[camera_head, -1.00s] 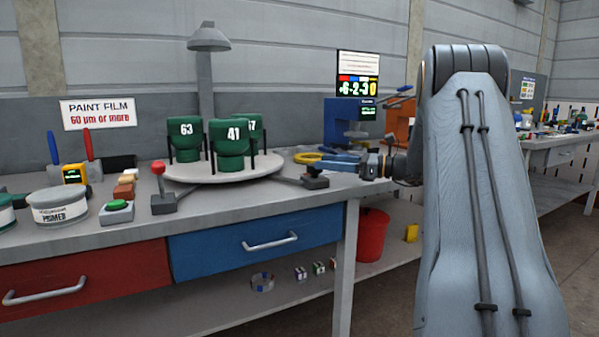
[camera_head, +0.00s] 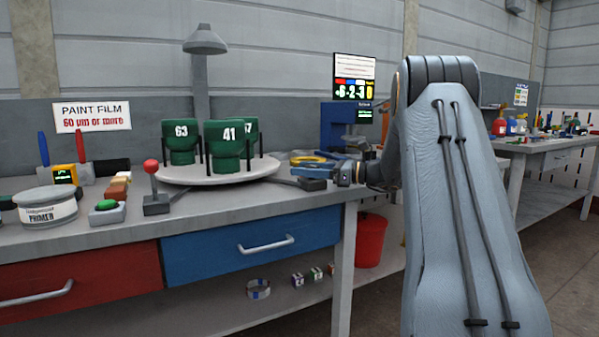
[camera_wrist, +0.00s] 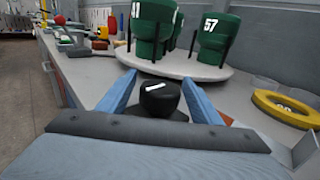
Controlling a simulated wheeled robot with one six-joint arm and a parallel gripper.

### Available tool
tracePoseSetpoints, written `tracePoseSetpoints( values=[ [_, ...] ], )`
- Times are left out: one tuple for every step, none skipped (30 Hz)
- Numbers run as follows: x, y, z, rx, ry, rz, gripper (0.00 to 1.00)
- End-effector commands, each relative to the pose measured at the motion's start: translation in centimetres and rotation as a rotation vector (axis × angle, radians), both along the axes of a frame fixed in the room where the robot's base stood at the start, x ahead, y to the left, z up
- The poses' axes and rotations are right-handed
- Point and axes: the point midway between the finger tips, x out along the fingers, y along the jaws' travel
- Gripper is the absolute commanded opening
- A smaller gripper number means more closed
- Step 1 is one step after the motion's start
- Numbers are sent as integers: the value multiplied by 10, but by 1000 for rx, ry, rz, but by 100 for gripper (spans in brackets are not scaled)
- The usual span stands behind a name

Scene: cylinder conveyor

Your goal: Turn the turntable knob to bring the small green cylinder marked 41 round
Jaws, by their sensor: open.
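The green cylinder marked 41 (camera_head: 226,140) stands upright at the front of the round pale turntable (camera_head: 190,177), between thin black posts. Green cylinders marked 63 (camera_head: 181,140) and 57 (camera_head: 250,130) stand behind it; the 57 is partly hidden in the head view and clear in the wrist view (camera_wrist: 214,40). The black turntable knob (camera_wrist: 158,97) with a white mark sits on a dark base. My gripper (camera_wrist: 158,84) is open, its two blue fingers on either side of the knob.
A red-balled lever (camera_head: 152,182) and a green button (camera_head: 107,206) stand left of the turntable. A yellow ring (camera_wrist: 285,106) lies right of the knob in the wrist view. A blue machine (camera_head: 345,125) stands behind my gripper.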

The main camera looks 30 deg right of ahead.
Motion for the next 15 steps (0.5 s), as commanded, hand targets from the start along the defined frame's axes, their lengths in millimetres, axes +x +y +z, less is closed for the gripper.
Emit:
tracePoseSetpoints(
  values=[
    [4,5,-1,-1,-1,2,59],
    [6,7,0,0,0,1,59],
    [8,9,0,-1,1,0,59],
    [10,10,0,-1,1,0,59],
    [11,11,0,0,0,0,59],
    [12,12,0,0,0,0,59],
    [12,13,0,0,0,-1,59],
    [13,13,0,0,0,-1,59],
    [13,14,0,0,0,-1,59],
    [13,14,0,0,0,-1,59],
    [13,14,0,0,0,-1,59],
    [13,14,0,0,0,-1,59],
    [13,13,0,0,0,-1,59],
    [13,13,0,0,0,-1,59],
    [13,13,0,0,0,-1,55]
  ],
)
